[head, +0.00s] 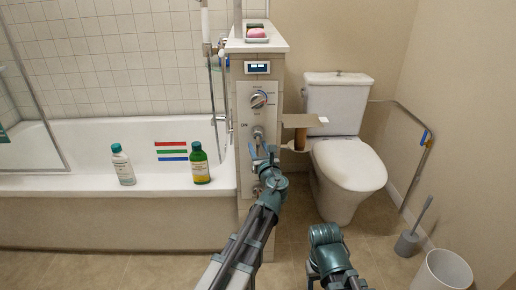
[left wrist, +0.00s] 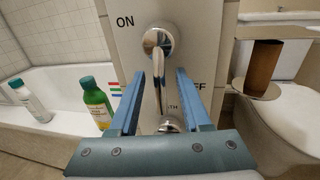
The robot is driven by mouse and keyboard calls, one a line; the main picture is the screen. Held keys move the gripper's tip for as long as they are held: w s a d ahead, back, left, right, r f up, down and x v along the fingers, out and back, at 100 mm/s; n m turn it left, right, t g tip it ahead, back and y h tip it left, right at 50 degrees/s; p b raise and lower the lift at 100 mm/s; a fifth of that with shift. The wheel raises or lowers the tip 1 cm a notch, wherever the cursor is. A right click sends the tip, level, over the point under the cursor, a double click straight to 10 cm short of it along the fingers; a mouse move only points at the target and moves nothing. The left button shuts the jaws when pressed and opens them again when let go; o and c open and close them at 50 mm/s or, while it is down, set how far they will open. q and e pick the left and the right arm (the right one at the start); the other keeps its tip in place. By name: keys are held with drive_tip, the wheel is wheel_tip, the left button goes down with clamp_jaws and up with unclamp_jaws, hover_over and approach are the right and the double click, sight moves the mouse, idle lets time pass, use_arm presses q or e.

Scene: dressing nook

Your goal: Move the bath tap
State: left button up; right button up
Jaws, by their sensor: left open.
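The bath tap (head: 258,131) is a chrome lever on the pale panel at the end of the bath. In the left wrist view the tap's round hub (left wrist: 158,41) is near the top, with its lever hanging down and "ON" printed to the left. Part of the right-hand label and of "BATH" below is hidden. My left gripper (head: 264,153) is open in front of the panel. In the left wrist view its blue fingers (left wrist: 158,78) stand on either side of the lever, with gaps visible. My right arm shows low in the head view; its fingers are not clear.
A dial (head: 259,99) and a small display (head: 257,67) are above the tap. A white bottle (head: 122,165) and a green bottle (head: 199,163) stand on the bath rim. A brown tube (head: 300,139) and the toilet (head: 346,165) are to the right.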

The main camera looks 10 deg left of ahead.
use_arm(q)
clamp_jaws()
idle(1.4)
